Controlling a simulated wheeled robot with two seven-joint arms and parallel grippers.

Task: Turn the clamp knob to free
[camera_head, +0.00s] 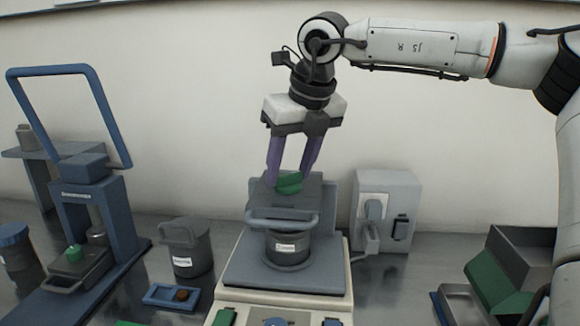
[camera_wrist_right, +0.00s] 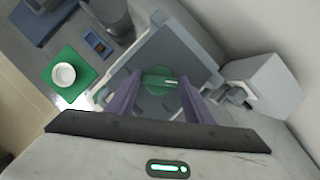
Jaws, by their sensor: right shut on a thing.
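The clamp knob is a green knob (camera_head: 290,182) on top of the grey clamp block above a dark labelled jar (camera_head: 288,246), in the middle of the head view. The right gripper (camera_wrist_right: 158,92) is shut on the knob. The jar stands on a grey plate on a cream base (camera_head: 335,280). My left gripper is not in view.
A blue-framed press (camera_head: 88,200) with its own green knob (camera_head: 74,253) stands at the left. A grey box (camera_head: 388,205) stands behind right; a dark open bin (camera_head: 525,258) is at far right.

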